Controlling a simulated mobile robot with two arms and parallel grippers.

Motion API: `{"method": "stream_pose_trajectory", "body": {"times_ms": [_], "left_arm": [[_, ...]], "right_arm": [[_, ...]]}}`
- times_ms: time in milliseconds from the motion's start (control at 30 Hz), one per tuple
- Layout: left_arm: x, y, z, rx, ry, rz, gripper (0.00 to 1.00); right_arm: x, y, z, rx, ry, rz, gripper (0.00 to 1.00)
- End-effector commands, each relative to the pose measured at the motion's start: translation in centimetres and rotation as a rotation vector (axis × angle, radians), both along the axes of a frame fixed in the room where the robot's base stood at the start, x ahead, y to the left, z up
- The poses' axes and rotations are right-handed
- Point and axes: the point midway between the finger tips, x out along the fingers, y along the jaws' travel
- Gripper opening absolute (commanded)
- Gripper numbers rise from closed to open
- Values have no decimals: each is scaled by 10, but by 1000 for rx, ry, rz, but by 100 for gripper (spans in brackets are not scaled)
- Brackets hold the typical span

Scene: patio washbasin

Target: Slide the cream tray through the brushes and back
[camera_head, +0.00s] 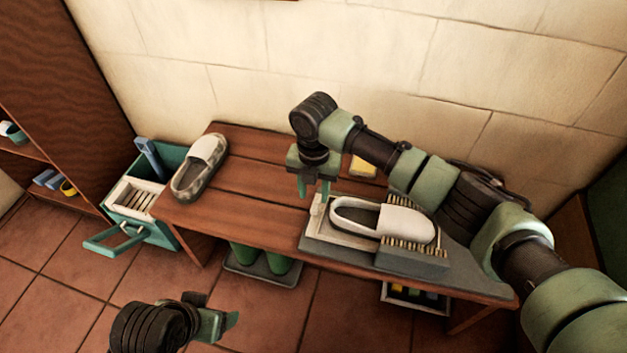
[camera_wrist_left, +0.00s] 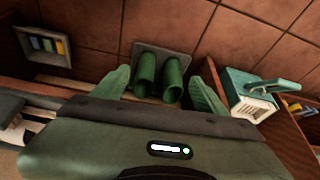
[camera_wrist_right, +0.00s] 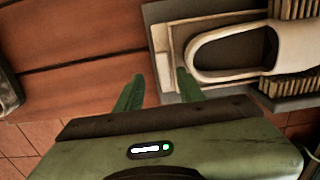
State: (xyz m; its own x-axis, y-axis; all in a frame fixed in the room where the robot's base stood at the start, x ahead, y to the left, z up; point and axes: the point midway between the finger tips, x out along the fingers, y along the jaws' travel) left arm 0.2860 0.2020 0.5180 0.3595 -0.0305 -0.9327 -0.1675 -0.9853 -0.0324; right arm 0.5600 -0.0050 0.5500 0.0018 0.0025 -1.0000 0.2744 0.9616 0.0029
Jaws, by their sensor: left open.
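The cream tray (camera_head: 358,240) lies on a grey base (camera_head: 405,262) on the wooden bench, with a white-topped shoe (camera_head: 408,225) on it. Rows of bristle brushes (camera_head: 431,243) stand at the right part of the base, beside the shoe. A cream upright piece (camera_head: 318,207) rises at the tray's left end. My right gripper (camera_head: 313,188) points down at this end. Its fingers are apart in the right wrist view (camera_wrist_right: 159,85), with the tray's end between them and no clear contact. My left gripper (camera_head: 228,322) is open and empty, low in front of the bench.
Another shoe (camera_head: 200,167) stands at the bench's left end. A yellow block (camera_head: 362,167) lies behind my right arm. A teal caddy (camera_head: 150,197) stands left of the bench. Green boots (camera_head: 262,260) stand on a floor tray below. The bench's middle left is clear.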

Motion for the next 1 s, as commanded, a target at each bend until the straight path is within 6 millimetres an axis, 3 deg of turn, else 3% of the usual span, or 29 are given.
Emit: {"method": "stream_pose_trajectory", "body": {"times_ms": [133, 333, 833, 1000], "left_arm": [[-11, 3, 3, 10, 47, 3, 73], [-14, 4, 4, 12, 58, 5, 73], [-13, 4, 4, 11, 57, 4, 73], [-13, 3, 3, 11, 57, 4, 73]], "right_arm": [[1, 1, 21, 1, -2, 0, 38], [0, 1, 31, 1, 0, 0, 38], [-1, 1, 30, 2, 0, -2, 38], [-26, 16, 11, 56, 18, -85, 38]]}}
